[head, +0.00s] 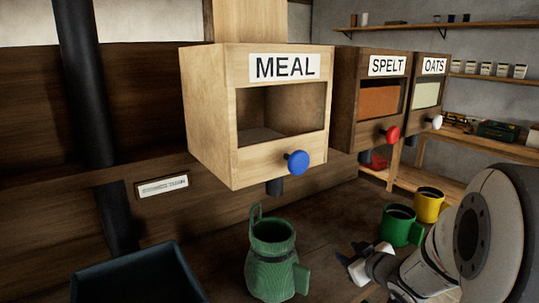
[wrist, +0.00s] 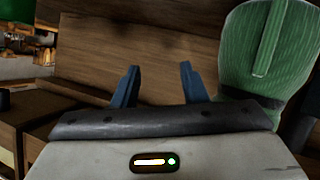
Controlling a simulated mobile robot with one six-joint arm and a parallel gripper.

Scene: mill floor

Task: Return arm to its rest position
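My arm reaches in from the lower right of the head view. My gripper (head: 360,262) is low over the bench, right of a ribbed green jug (head: 272,262). In the wrist view its two blue-grey fingers (wrist: 158,82) stand apart with nothing between them. The ribbed green jug (wrist: 262,50) is close by on the right of that view, apart from the fingers. The lower part of the jug is hidden there by the gripper body.
A green mug (head: 397,226) and a yellow mug (head: 428,206) stand behind my arm. Bins labelled MEAL (head: 205,120), SPELT (head: 343,100) and OATS (head: 426,95) hang above the bench. A dark open box (head: 135,280) is at lower left.

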